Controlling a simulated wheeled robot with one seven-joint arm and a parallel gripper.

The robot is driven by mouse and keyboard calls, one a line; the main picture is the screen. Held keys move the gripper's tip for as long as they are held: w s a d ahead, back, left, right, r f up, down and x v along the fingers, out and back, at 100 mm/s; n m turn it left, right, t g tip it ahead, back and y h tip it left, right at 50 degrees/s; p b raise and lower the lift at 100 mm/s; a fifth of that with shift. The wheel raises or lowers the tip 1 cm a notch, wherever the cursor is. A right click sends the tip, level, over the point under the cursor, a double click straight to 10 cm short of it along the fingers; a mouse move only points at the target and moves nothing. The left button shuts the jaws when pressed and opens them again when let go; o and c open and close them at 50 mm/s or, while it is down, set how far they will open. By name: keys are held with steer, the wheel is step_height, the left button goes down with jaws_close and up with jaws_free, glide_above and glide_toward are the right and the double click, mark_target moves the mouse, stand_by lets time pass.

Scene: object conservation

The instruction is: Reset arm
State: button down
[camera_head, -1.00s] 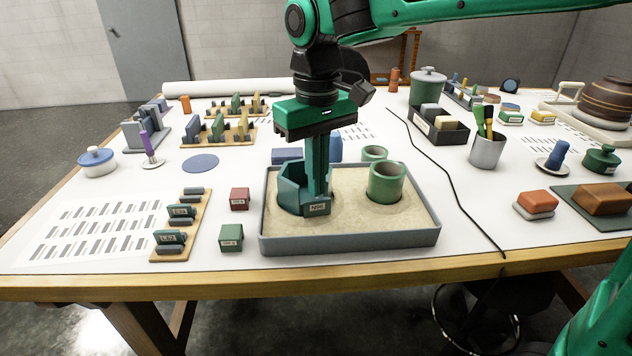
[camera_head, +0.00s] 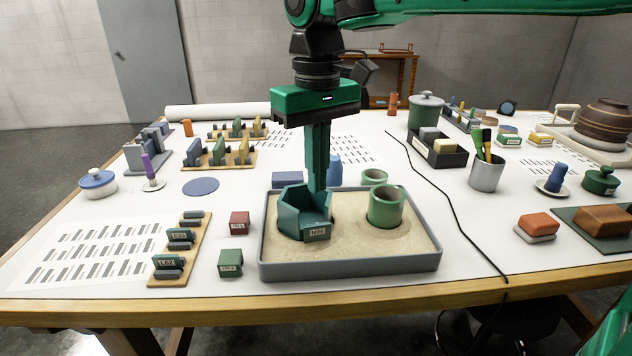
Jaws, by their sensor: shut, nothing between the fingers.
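My gripper (camera_head: 317,186) is shut and empty. It points straight down above the sand tray (camera_head: 350,269), with its fingertips just at or above the back right rim of a dark green faceted vessel (camera_head: 303,213). I cannot tell whether the fingertips touch the vessel. The vessel stands open in the sand at the tray's left side and carries a small label at its front. My arm reaches in from the upper right.
A green cylinder (camera_head: 385,207) stands right of the vessel in the sand. A blue block (camera_head: 287,179) is behind the tray. A red box (camera_head: 239,222) and a green box (camera_head: 230,262) stand left. A black cable (camera_head: 440,187) runs along the right.

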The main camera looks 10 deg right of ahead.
steer(key=shift+r, duration=0.45)
steer(key=s+d+f+m, duration=0.1)
steer(key=d+f+m, duration=0.1)
steer(key=d, duration=0.5)
steer(key=s+d+f+m, duration=0.1)
steer(key=d+f+m, duration=0.1)
steer(key=d, duration=0.6)
steer(key=s+d+f+m, duration=0.2)
steer(key=d+f, duration=0.1)
steer(key=d, duration=0.4)
steer(key=shift+d+f, duration=0.25)
steer(key=shift+d, duration=0.05)
steer(key=s+d+f+m, duration=0.1)
steer(key=s+d, duration=0.1)
steer(key=s+d+f+m, duration=0.1)
steer(key=s+d, duration=0.1)
steer(key=s+d+f, duration=0.2)
steer(key=d, duration=0.1)
steer(key=shift+d+m, duration=0.1)
steer(key=shift+m, duration=0.3)
steer(key=s+d+f+m, duration=0.3)
steer(key=s+d+f, duration=0.2)
steer(key=s, duration=0.4)
steer(key=shift+s+f, duration=0.25)
steer(key=shift+f, duration=0.35)
steer(key=shift+d, duration=0.1)
